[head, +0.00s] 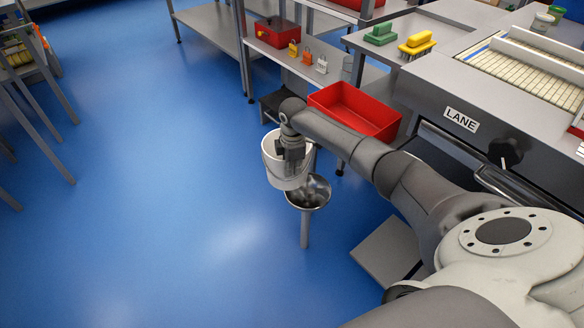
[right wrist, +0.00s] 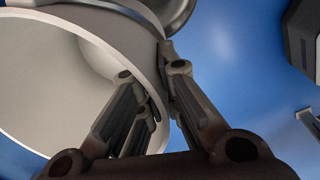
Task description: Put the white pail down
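The white pail (head: 273,172) hangs upright, clear of the blue floor as far as I can tell, beside and partly in front of a steel bowl on a post. My right gripper (head: 291,158) reaches down to its rim. In the right wrist view the white pail (right wrist: 45,85) fills the left side. There my right gripper (right wrist: 160,75) has fingers on both sides of the pail wall and is shut on it at the rim. The pail's bottom is hidden in the wrist view. My left gripper is not in view.
The steel bowl (head: 308,191) stands right by the pail. A shelf bench (head: 262,52) holds a red box and small padlocks. The blue floor (head: 150,180) at left is clear.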

